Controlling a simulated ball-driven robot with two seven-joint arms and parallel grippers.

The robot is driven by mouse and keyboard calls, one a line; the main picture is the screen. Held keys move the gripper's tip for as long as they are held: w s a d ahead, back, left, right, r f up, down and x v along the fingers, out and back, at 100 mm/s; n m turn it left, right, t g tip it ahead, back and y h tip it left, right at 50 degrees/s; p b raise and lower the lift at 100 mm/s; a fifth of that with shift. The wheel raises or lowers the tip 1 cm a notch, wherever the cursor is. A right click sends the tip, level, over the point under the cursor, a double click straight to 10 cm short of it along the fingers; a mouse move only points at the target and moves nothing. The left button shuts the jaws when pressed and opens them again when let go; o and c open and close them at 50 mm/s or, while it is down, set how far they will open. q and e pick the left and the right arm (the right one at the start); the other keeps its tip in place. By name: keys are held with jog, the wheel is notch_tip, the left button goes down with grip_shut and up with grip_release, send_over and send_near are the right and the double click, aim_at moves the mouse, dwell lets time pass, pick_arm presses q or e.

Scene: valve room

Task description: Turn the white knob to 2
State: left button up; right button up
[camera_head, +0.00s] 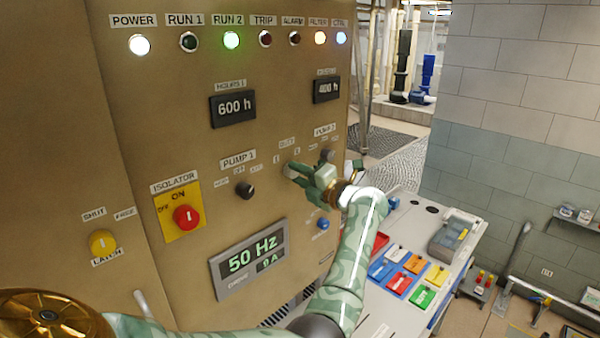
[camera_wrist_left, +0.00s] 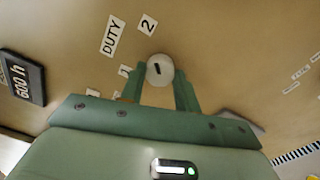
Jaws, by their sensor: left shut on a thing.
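The white knob (camera_wrist_left: 160,70) shows in the left wrist view as a round disc with a short black mark on its face. The mark stands nearly upright in that view, roughly towards the label 2 (camera_wrist_left: 147,25). The DUTY label (camera_wrist_left: 112,36) is to the left of the 2. My left gripper (camera_wrist_left: 160,88) has its green fingers on both sides of the knob and is shut on it. In the head view, my left gripper (camera_head: 292,173) reaches the panel under the DUTY label (camera_head: 287,142) and largely hides the knob. My right gripper is not in view.
The tan cabinet (camera_head: 140,120) also carries a black PUMP 1 knob (camera_head: 244,189), a red isolator knob (camera_head: 186,217), a yellow knob (camera_head: 102,243) and a dark PUMP 2 knob (camera_head: 327,155) close to my gripper. A bench (camera_head: 460,262) with coloured blocks stands at right.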

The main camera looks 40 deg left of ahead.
pick_arm(q)
jog(key=shift+r, duration=0.1)
dwell(0.3)
jog(key=o, duration=1)
jog(key=shift+w, duration=0.15)
jog(key=shift+d, duration=0.15)
jog(key=shift+d+f+b, duration=0.2)
jog(key=shift+d+b, duration=0.1)
jog(key=shift+d, duration=0.05)
jog(key=d+b, duration=0.1)
jog(key=d, duration=0.4)
jog(key=s+d+b, duration=0.1)
jog(key=d+b, duration=0.1)
jog(key=d, duration=0.3)
jog(key=d+b, duration=0.1)
jog(key=d, duration=0.4)
jog(key=shift+s+d+f+b, duration=0.1)
jog(key=shift+s+d+b, duration=0.1)
jog(key=shift+b, duration=0.2)
